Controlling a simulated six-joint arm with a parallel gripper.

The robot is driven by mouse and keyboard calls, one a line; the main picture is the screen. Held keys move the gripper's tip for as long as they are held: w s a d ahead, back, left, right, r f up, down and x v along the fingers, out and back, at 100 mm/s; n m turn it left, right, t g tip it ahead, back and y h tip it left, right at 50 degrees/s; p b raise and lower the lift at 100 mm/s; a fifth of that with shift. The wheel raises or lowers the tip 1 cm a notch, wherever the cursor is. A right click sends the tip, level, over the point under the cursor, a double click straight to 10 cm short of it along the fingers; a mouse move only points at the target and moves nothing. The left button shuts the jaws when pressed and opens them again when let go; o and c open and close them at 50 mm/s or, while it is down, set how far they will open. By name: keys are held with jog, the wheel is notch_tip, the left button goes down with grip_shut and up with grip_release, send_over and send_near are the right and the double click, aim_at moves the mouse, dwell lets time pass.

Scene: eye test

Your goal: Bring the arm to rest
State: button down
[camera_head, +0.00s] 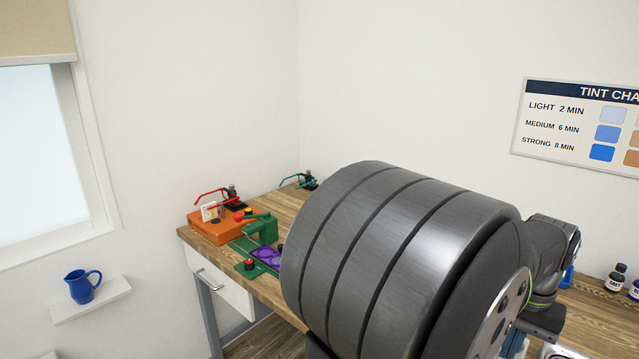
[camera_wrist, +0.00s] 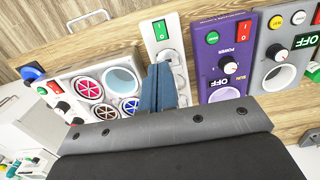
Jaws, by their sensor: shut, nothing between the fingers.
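My gripper (camera_wrist: 163,70) shows in the wrist view as two blue fingers pressed together, with nothing between them. In the camera_head view my own arm's large dark grey links fill the middle and right. They hide much of the bench (camera_head: 291,203), and the gripper's fingers cannot be made out clearly there.
The wrist view shows a white box with round wells (camera_wrist: 62,83) at left, a purple control box (camera_wrist: 222,55) and a grey one (camera_wrist: 270,45) at right. In the camera_head view, an orange device (camera_head: 214,229) and a green press (camera_head: 262,228) stand left, bottles (camera_head: 616,279) right.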

notch_tip(320, 180, up, 7)
jog(key=w+d, duration=0.1)
jog(key=shift+w+d+g+y, duration=0.2)
jog(key=shift+w+g+y, duration=0.1)
jog(key=shift+w, duration=0.1)
jog(key=shift+r, duration=0.1)
jog(key=c, duration=1.9)
grip_release()
jog(key=o, duration=1.9)
jog(key=s+a+r+t+h, duration=0.1)
jog(key=s+a+r, duration=0.3)
jog(key=r, duration=0.5)
jog(key=shift+s+a+t+h, duration=0.3)
jog(key=shift+s+t+h, duration=0.1)
notch_tip(320, 180, down, 9)
jog(key=shift+w+d+f, duration=0.15)
jog(key=shift+w+f, duration=0.05)
jog(key=shift+w, duration=0.05)
